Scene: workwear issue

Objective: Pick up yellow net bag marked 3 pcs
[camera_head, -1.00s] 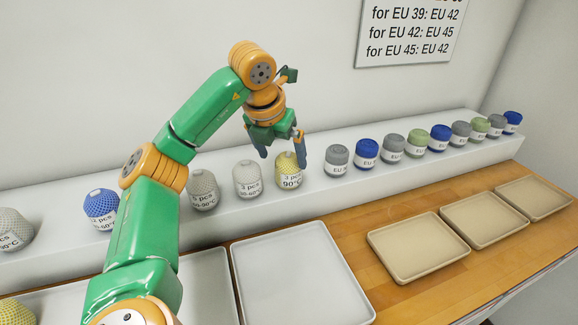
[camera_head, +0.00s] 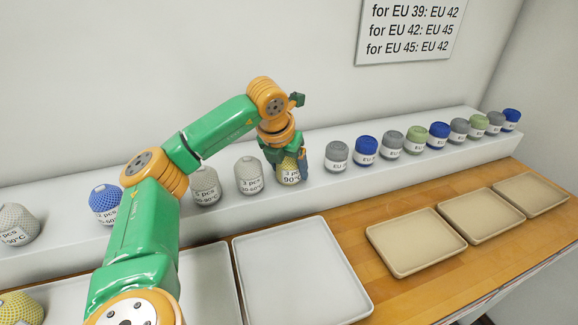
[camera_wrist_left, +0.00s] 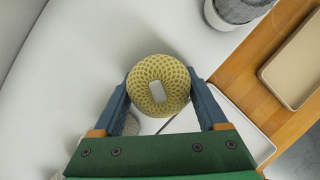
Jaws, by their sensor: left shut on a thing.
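The yellow net bag (camera_head: 289,174) stands on the white ledge, its label reading 3 pcs and 90°C. My left gripper (camera_head: 289,165) is lowered over it from above and is shut on it. In the left wrist view the yellow net bag (camera_wrist_left: 158,86) sits between the two blue fingers of the left gripper (camera_wrist_left: 160,100), one on each side. The bag's upper part is hidden by the gripper in the head view. I cannot tell whether it still touches the ledge. My right gripper does not show.
On the ledge (camera_head: 330,193), a light grey bag (camera_head: 248,175) stands close left and a grey bundle (camera_head: 337,156) right. Several more bundles run on to the right. A large white tray (camera_head: 300,275) and beige trays (camera_head: 415,245) lie on the wooden table below.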

